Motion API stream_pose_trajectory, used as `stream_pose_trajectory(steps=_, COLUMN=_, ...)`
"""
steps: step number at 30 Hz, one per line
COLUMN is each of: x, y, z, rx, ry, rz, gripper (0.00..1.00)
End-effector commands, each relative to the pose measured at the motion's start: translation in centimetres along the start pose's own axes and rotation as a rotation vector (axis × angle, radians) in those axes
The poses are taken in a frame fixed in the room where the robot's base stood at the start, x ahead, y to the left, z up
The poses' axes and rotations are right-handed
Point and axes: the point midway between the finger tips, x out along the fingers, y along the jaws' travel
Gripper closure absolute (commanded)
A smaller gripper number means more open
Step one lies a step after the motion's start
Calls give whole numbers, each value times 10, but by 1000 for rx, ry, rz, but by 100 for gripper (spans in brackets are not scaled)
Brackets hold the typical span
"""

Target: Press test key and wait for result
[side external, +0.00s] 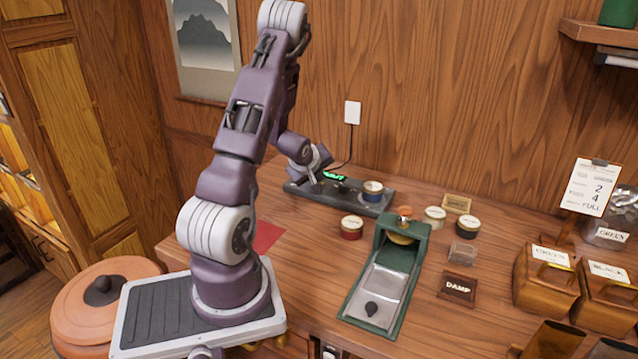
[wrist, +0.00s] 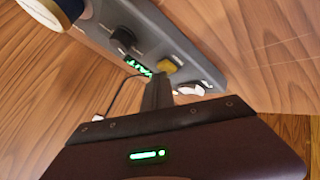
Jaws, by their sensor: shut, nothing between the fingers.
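The tester is a long dark grey bar (side external: 338,193) at the back of the bench, and it crosses the wrist view (wrist: 185,45). It has a lit green display (wrist: 138,68) that seems to read WAIT, a black knob (wrist: 124,38) and a yellow key (wrist: 168,65). A blue-banded tin (side external: 372,190) sits on its right end in the side view. My gripper (wrist: 160,82) is shut and empty, its tips right beside the yellow key. I cannot tell whether they touch it. In the side view my gripper (side external: 313,180) is over the tester's left end.
A red tin (side external: 351,228), a green press (side external: 402,240) with a metal tray, pale-lidded tins (side external: 467,228) and a DAMP block (side external: 458,289) stand to the right. Wooden caddies (side external: 545,278) are at the far right. A cable (side external: 348,150) runs from the wall socket behind the tester.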

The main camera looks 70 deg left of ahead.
Motion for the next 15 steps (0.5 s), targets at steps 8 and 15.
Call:
stream_pose_trajectory(steps=8, x=-10, y=7, z=-7, rx=0, ry=0, rz=0, gripper=100)
stream_pose_trajectory(steps=15, x=-11, y=8, z=-8, rx=0, ry=0, rz=0, gripper=100)
